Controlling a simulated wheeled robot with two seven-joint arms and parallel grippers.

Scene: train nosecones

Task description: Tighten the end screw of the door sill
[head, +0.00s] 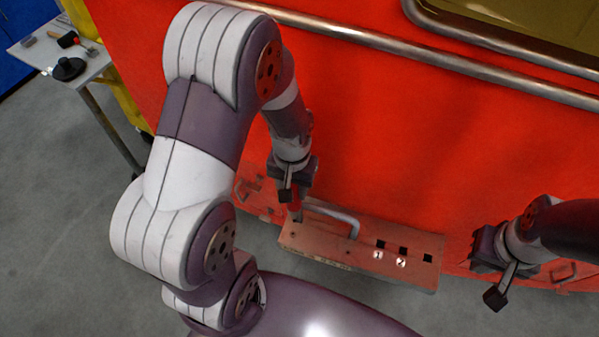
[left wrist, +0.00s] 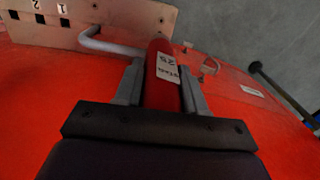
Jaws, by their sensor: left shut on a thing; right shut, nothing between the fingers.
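The door sill (head: 325,248) is a reddish-brown plate low on the red train front, with square dark holes and white labels "1" and "2" at its right part. It also shows at the top left of the left wrist view (left wrist: 100,14). My left gripper (head: 290,192) is shut on a red cylindrical tool (left wrist: 163,75) with a white label. The tool (head: 296,206) points down at the sill's left end; I cannot tell whether its tip touches a screw, and the end screw is not clearly visible. My right gripper (head: 497,292) is shut and empty, right of the sill.
A grey bent handle (head: 335,213) rises beside the tool above the sill. A metal rail (head: 370,38) crosses the red front (head: 400,130) higher up. A side table (head: 40,48) with small tools stands far left. Grey floor is open at lower left.

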